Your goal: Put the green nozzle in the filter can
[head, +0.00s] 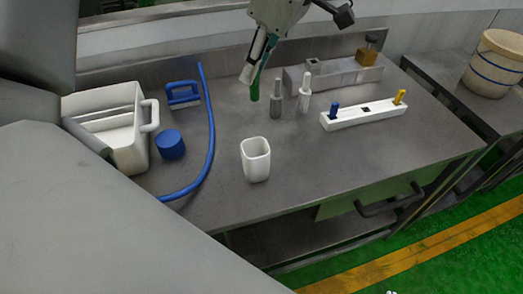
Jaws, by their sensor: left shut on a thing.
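The green nozzle (255,90) is a slim dark green piece, held upright over the back middle of the steel table. My left gripper (257,68) comes down from the top and is shut on its upper part. The picture does not show clearly whether the nozzle's lower end clears the table. A white, open-topped, rounded-square can (257,168) stands upright near the table's front, below and apart from the nozzle. It looks like the filter can, though no label shows. I see no nozzle in its visible opening. My right gripper is out of view.
A grey nozzle (276,100) and a white nozzle (304,95) stand right of my gripper. A white rack (362,113) with blue and yellow pegs lies farther right. A white handled container (127,158), blue cylinder (170,145), blue brush (183,93) and blue hose (210,140) are left.

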